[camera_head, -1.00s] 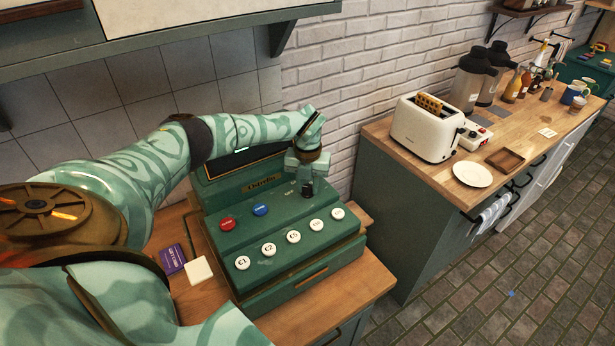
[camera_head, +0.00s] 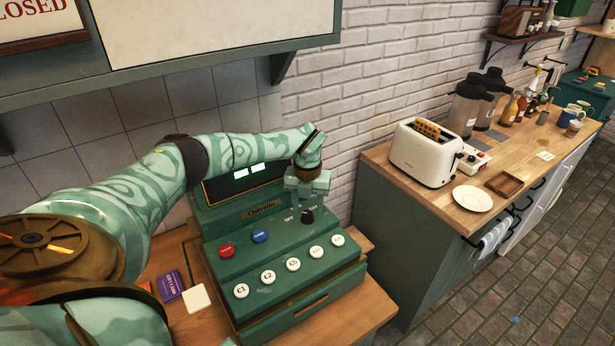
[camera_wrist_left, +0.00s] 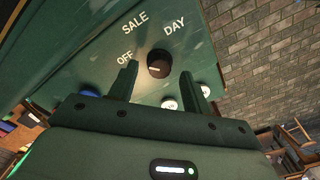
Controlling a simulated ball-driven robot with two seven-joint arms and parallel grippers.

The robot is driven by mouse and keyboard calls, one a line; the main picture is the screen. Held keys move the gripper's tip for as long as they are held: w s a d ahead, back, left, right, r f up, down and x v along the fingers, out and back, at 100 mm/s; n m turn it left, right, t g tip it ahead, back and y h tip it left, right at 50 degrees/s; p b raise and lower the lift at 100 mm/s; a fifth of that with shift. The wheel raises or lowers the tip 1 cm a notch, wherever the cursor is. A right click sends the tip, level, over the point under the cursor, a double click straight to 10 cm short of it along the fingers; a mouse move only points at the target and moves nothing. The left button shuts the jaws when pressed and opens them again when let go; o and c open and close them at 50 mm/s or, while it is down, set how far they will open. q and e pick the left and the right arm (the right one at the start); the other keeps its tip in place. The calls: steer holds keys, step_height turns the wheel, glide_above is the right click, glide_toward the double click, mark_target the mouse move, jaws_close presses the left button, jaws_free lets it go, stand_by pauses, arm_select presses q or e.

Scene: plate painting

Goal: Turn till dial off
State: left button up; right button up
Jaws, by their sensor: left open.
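The till (camera_head: 215,262) is a green cash register on the wooden counter, with two lit green blocks on its dark display (camera_head: 270,176). The dial (camera_head: 307,216) is a black round knob at the upper right of its sloped panel, with OFF marked beside it. The dial also shows in the left wrist view (camera_wrist_left: 159,63), with OFF, SALE and DAY around it. I cannot tell which label it points to. My left gripper (camera_head: 308,200) is open just above the dial. In the left wrist view, the fingers of the left gripper (camera_wrist_left: 158,72) stand either side of it. My right gripper is out of view.
Several round buttons, red (camera_head: 227,250), blue and white, sit on the till's panel close to the dial. A purple card (camera_head: 170,287) and a white square (camera_head: 196,298) lie left of the till. A toaster (camera_head: 425,155) stands on the right counter, across a gap.

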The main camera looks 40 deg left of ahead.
mark_target(307, 213)
arm_select(q)
step_height(307, 213, up, 14)
stand_by(0.7)
